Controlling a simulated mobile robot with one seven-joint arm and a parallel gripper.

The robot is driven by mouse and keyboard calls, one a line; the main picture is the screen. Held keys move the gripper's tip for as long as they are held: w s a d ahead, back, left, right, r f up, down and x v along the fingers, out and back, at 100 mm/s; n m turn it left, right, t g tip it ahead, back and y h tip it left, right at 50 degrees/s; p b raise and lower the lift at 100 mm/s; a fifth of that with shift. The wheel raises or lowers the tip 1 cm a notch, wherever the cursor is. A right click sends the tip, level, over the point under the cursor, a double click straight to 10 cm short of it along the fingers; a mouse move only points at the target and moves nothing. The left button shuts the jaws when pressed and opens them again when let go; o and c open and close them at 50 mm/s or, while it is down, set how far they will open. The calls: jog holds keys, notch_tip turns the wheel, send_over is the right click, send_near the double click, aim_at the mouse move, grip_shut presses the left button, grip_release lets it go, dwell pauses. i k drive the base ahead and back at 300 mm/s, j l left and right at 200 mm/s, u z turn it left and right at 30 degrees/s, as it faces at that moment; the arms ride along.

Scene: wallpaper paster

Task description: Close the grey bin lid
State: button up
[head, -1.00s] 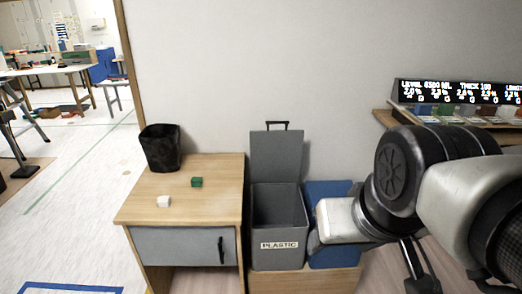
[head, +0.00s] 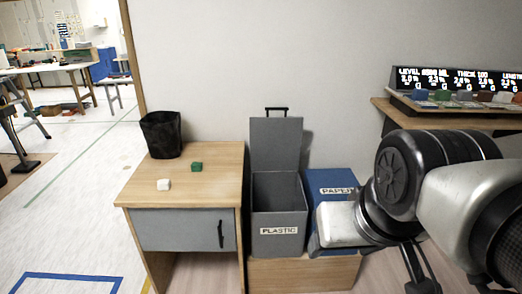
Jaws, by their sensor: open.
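The grey bin (head: 278,240), labelled PLASTIC, stands right of the wooden cabinet. Its grey lid (head: 276,145) is open, standing upright against the wall behind the bin, with a dark handle (head: 276,109) at its top edge. The bin's mouth is uncovered. My gripper (head: 338,224) is in front of the blue bin, to the right of the grey bin and apart from the lid. It is open, though its fingertips are not clearly visible.
A blue bin (head: 326,182) labelled PAPER stands just right of the grey one, partly hidden by my arm. The wooden cabinet (head: 200,182) holds a black basket (head: 161,135), a green block (head: 197,167) and a white block (head: 163,184). A display shelf (head: 460,116) is on the right.

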aim_at(275, 141)
jog(key=i+j, duration=0.1)
jog(key=i, duration=1.3)
